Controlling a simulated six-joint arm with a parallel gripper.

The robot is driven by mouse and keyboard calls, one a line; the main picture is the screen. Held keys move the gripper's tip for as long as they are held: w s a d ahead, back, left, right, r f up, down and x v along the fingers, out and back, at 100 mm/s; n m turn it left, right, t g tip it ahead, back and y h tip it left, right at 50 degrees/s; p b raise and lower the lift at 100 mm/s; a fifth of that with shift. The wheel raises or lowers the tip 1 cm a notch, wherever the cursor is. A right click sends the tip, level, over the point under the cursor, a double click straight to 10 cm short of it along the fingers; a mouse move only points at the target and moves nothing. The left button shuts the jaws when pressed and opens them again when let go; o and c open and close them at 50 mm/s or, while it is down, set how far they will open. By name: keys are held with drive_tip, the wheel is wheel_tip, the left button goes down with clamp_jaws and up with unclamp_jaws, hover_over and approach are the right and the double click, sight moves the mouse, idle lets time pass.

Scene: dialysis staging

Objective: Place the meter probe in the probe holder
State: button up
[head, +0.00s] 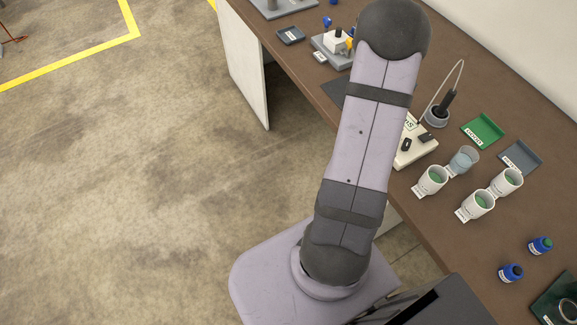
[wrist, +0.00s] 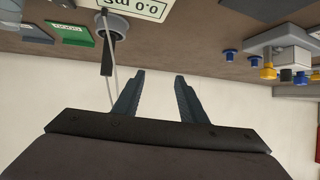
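The meter probe (head: 447,102) is a black stick with a pale cable, standing slightly tilted in a round grey probe holder (head: 437,117) on the brown table. In the wrist view the probe (wrist: 107,58) and holder (wrist: 115,26) show at the upper left. The white meter (head: 414,146) sits beside the holder, partly behind my arm; its display (wrist: 140,8) shows at the top of the wrist view. My gripper (wrist: 160,73) is open, with nothing between its fingers, apart from the probe. In the head view my gripper is hidden.
A green tray (head: 483,131) and a grey tray (head: 519,157) lie right of the holder. A grey fixture (head: 330,48) stands at the far end.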

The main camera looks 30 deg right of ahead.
drive_tip(key=w+a+n+t+y, duration=0.35)
drive_tip(key=w+a, duration=0.55)
drive_tip(key=a, duration=0.4)
drive_tip(key=a+n+y, duration=0.7)
drive_tip(key=a, duration=1.5)
drive_tip(key=s+a+n+g, duration=0.2)
drive_tip(key=s+a, duration=0.4)
drive_tip(key=s, duration=0.3)
drive_tip(key=s+a+n+g+y, duration=0.1)
drive_tip(key=s+a+n+g, duration=0.2)
drive_tip(key=s+a, duration=0.3)
drive_tip(key=s+g, duration=0.1)
drive_tip(key=s, duration=0.2)
drive_tip(key=shift+s+a+f, duration=0.35)
drive_tip(key=shift+n+g, duration=0.25)
wheel_tip(320, 180, down, 41)
drive_tip(key=b, duration=4)
drive_tip(key=shift+b, duration=0.4)
